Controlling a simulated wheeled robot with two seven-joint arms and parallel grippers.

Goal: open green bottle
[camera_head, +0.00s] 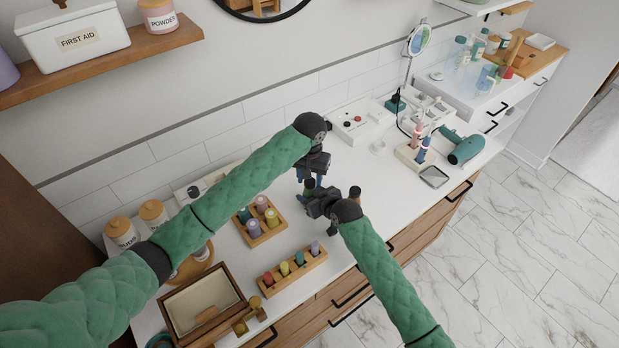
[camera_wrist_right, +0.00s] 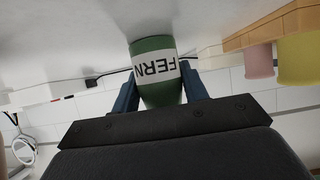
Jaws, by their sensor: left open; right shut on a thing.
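The green bottle, with a white label reading FERN, fills the gap between the blue fingers of my right gripper (camera_wrist_right: 163,88) in the right wrist view, where its green body (camera_wrist_right: 153,45) shows. In the head view a small green part of the bottle (camera_head: 309,187) shows between my two grippers. My right gripper (camera_head: 312,202) is shut on the bottle. My left gripper (camera_head: 310,178) is open, just above and close to the bottle. Its black body hides much of the bottle, and I cannot tell whether its fingers touch the cap.
Wooden racks with colored bottles (camera_head: 262,238) and rolls (camera_head: 284,271) stand left of the grippers. An open wooden box (camera_head: 183,318) is at the front left. A toothbrush holder (camera_head: 408,157) and a teal hair dryer (camera_head: 466,148) are to the right.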

